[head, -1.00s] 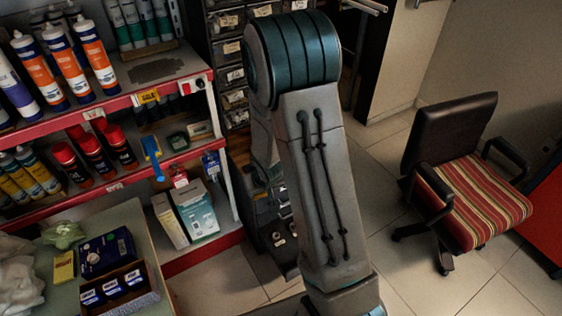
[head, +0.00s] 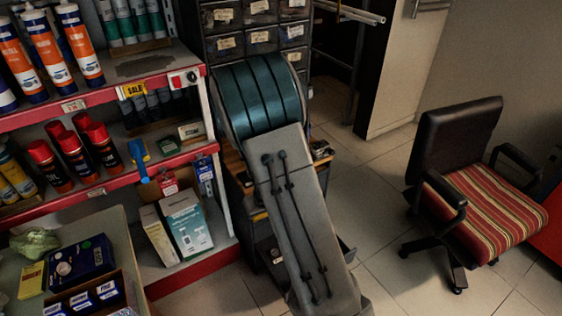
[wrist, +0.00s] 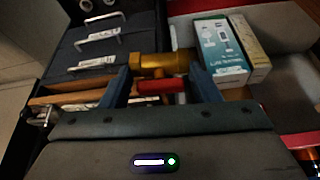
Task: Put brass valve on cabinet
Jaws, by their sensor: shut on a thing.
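The brass valve (wrist: 163,63), a yellow metal body with a red handle (wrist: 160,86), is between the fingers of my gripper (wrist: 165,88) in the wrist view. My gripper is shut on it. In the wrist view a dark cabinet (wrist: 85,65) with pale drawer handles lies to the left of the valve, with a wooden edge (wrist: 68,100) nearer the gripper. In the head view my arm covers much of a low cabinet with a wooden top (head: 235,165). My gripper and the valve are hidden there. The gap between valve and cabinet cannot be judged.
Red-edged shelves (head: 110,185) with tubes and spray cans stand at the left. Upright boxes (head: 186,222) on the lowest shelf also show in the wrist view (wrist: 221,50). A drawer rack (head: 260,28) stands behind. A striped chair (head: 480,205) is at the right; floor between is clear.

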